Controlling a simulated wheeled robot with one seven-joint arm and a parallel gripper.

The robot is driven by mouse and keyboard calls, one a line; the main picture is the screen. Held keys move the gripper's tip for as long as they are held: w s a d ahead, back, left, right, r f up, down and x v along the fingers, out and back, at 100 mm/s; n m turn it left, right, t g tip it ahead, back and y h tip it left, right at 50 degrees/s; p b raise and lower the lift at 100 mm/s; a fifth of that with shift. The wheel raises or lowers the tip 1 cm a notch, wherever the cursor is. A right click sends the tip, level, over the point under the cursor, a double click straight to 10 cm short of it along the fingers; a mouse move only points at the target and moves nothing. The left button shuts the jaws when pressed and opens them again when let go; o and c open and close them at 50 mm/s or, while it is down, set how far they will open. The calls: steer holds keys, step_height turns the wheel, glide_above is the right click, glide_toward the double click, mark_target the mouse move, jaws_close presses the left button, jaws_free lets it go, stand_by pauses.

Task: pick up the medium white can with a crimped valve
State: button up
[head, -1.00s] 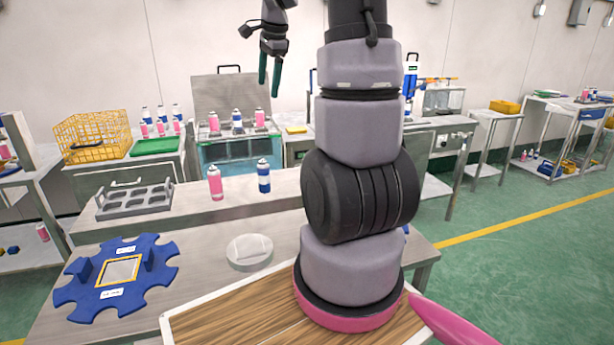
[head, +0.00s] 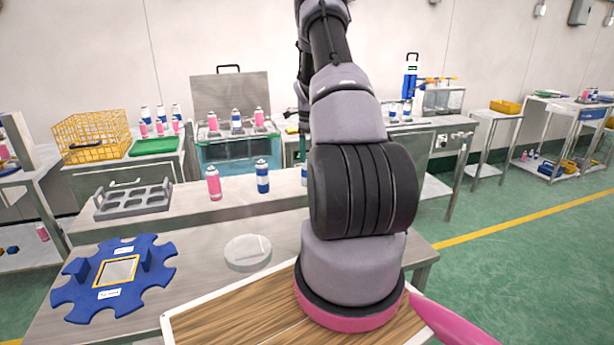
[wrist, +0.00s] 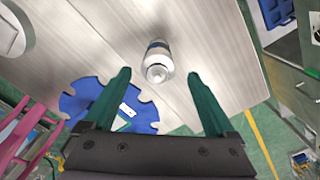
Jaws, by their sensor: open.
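A can (wrist: 157,58) with a white body, a blue band and a domed silver top stands on the grey metal table in the wrist view. My gripper (wrist: 158,75) is open. Its two dark green fingers reach toward the can, one to each side in the picture, with gaps and no visible contact. In the head view my arm hides most of my gripper. A sliver of a can (head: 304,176) shows beside my arm. Whether it is the same can, and whether its valve is crimped, I cannot tell.
A pink can (head: 213,184) and a blue-and-white can (head: 262,177) stand on the bench. A grey rack with holes (head: 133,199), a blue star-shaped plate (head: 75,300) and a white round disc (head: 248,253) lie nearby. More cans stand at the water bath (head: 240,150).

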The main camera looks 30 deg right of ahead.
step_height(320, 180, down, 8)
steer(key=shift+a+r, duration=0.15)
steer(key=shift+r, duration=0.1)
jaws_close()
stand_by(0.3)
